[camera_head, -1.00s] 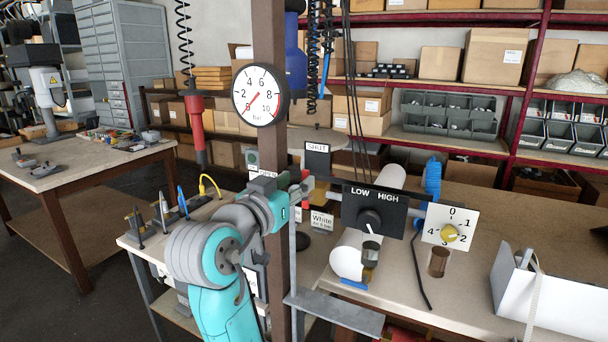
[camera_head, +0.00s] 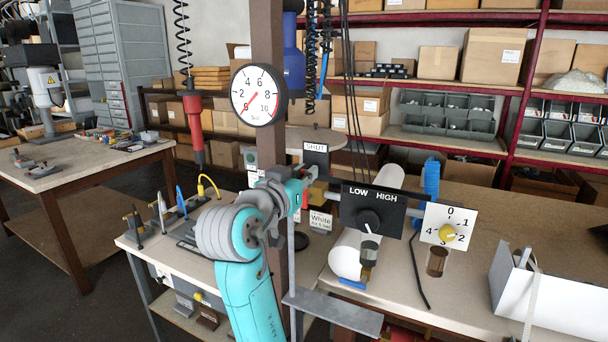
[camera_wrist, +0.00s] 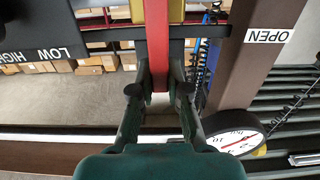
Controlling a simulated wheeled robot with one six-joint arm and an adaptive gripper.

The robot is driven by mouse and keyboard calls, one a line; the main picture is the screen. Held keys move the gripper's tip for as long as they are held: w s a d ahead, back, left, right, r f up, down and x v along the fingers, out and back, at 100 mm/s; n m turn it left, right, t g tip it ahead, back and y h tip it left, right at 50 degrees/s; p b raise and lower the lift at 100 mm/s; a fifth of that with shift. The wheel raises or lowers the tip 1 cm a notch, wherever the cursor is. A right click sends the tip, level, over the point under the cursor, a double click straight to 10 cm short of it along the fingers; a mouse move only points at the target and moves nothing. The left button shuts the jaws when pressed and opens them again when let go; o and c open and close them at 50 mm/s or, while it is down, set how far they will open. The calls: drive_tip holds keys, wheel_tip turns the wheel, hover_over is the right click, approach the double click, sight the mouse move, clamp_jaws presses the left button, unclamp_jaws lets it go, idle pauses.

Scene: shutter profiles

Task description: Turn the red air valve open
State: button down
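The red air valve's lever (camera_wrist: 157,48) runs down from the top middle of the wrist view, between my fingers. My gripper (camera_wrist: 159,78) has its two dark fingers drawn in close on either side of the lever and appears shut on it. In the head view my gripper (camera_head: 301,188) is beside the brown post, and the valve is mostly hidden there. An OPEN sign (camera_wrist: 267,36) is on the post in the wrist view. A SHUT sign (camera_head: 316,147) stands above my gripper in the head view. The round pressure gauge (camera_head: 258,95) has its needle near zero.
The brown post (camera_head: 270,45) stands just left of my gripper. A black LOW/HIGH knob panel (camera_head: 372,208) and a white numbered dial (camera_head: 447,224) are to its right. A grey shelf plate (camera_head: 335,312) sticks out below. A workbench (camera_head: 480,265) lies behind.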

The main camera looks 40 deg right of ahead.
idle(0.3)
drive_tip(key=w+a+f+n, duration=0.2)
drive_tip(key=w+f+n, duration=0.4)
drive_tip(key=n, duration=1.2)
drive_tip(key=shift+f, duration=0.25)
drive_tip(key=shift+a, duration=0.1)
idle(0.4)
drive_tip(key=c, duration=1.1)
unclamp_jaws()
